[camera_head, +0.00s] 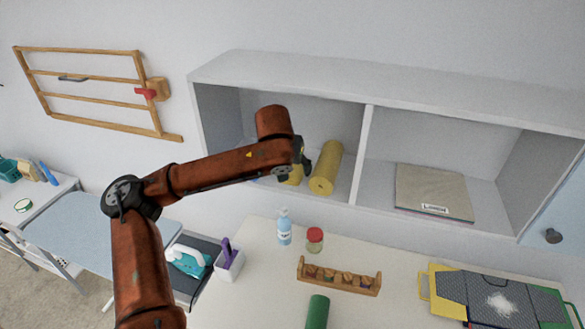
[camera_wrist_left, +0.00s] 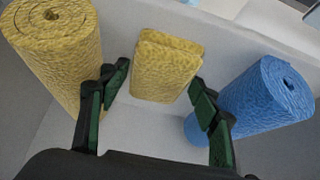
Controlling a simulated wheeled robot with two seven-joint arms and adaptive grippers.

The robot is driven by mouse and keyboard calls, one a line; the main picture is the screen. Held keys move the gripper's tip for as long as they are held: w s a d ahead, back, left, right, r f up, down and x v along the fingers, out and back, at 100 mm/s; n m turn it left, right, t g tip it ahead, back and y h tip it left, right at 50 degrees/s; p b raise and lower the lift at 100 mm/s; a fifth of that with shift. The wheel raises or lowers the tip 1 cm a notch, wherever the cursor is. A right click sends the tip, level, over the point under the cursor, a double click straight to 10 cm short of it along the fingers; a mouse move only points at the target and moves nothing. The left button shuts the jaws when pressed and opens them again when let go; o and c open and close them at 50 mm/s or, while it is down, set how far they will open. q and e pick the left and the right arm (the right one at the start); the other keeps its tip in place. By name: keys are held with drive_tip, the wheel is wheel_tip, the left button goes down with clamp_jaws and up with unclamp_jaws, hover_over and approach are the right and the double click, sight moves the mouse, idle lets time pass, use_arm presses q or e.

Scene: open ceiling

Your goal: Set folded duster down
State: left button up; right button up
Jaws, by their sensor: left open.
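A folded yellow duster (camera_wrist_left: 166,66) lies on the white shelf between the two fingers of my left gripper (camera_wrist_left: 158,92) in the wrist view. The fingers stand apart on either side of it, with a gap visible at each side. In the head view my left gripper (camera_head: 303,160) reaches into the left compartment of the wall shelf (camera_head: 347,185). A bit of yellow (camera_head: 292,176) shows just below it, mostly hidden by the arm. My right gripper does not show.
A yellow roll (camera_wrist_left: 62,55) stands close left of the gripper and a blue roll (camera_wrist_left: 265,100) lies close right. The divider (camera_head: 362,150) bounds the compartment. A folded cloth stack (camera_head: 432,190) lies in the right compartment. Below are a bottle (camera_head: 284,228), a jar (camera_head: 315,239) and a wooden rack (camera_head: 340,277).

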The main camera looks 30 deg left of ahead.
use_arm(q)
drive_tip(key=v, duration=1.1)
drive_tip(key=shift+r+b, duration=0.3)
drive_tip(key=shift+r, duration=0.05)
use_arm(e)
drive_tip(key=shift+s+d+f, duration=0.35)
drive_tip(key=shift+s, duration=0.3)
use_arm(q)
drive_tip(key=shift+s, duration=0.15)
